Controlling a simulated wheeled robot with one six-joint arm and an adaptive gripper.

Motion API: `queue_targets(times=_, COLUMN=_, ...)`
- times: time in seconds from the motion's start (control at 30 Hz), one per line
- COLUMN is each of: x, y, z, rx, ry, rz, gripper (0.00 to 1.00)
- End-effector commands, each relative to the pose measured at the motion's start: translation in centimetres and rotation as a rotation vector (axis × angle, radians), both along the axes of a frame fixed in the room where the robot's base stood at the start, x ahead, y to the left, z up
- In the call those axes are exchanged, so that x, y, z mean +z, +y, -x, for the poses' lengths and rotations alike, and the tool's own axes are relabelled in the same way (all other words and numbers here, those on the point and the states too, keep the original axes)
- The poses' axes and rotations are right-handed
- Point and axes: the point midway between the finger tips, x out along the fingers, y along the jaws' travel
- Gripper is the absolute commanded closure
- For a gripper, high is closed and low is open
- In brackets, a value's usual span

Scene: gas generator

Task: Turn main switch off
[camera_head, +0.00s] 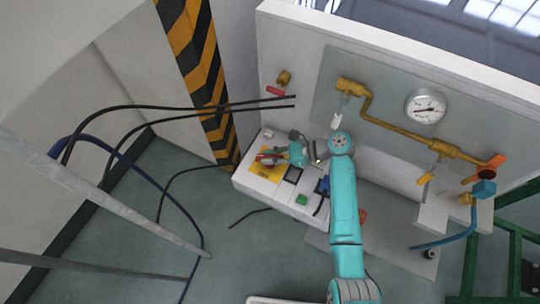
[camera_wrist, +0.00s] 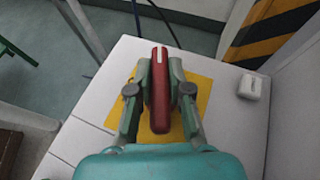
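The main switch is a red rotary handle (camera_wrist: 160,92) on a yellow plate (camera_wrist: 203,92) on a white box. In the wrist view the handle points up and down the picture, with a small white mark near its far end. My gripper (camera_wrist: 160,72) has one finger on each side of the handle, and both appear to touch it. In the head view my gripper (camera_head: 273,157) is at the yellow plate (camera_head: 262,170), at the left end of the white control box (camera_head: 315,207). The handle is partly hidden there.
A green button (camera_head: 302,199) and a dark display (camera_head: 292,174) sit right of the switch. Brass piping (camera_head: 385,118) with a gauge (camera_head: 426,106) is on the panel behind. Black cables (camera_head: 190,107) hang at left. A small white block (camera_wrist: 254,85) stands beside the plate.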

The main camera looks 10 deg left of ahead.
Motion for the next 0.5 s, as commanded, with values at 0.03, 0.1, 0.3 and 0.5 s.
queue_targets(times=0.03, x=-0.03, y=-0.01, z=0.02, rx=0.000, ry=0.001, rz=0.000, gripper=0.69)
queue_targets(times=0.1, x=-0.03, y=-0.01, z=0.02, rx=0.000, ry=0.001, rz=0.000, gripper=0.56)
queue_targets(times=0.3, x=-0.02, y=-0.01, z=0.01, rx=-0.001, ry=0.001, rz=0.000, gripper=0.56)
queue_targets(times=0.5, x=-0.01, y=0.00, z=0.02, rx=-0.002, ry=0.000, rz=0.000, gripper=0.56)
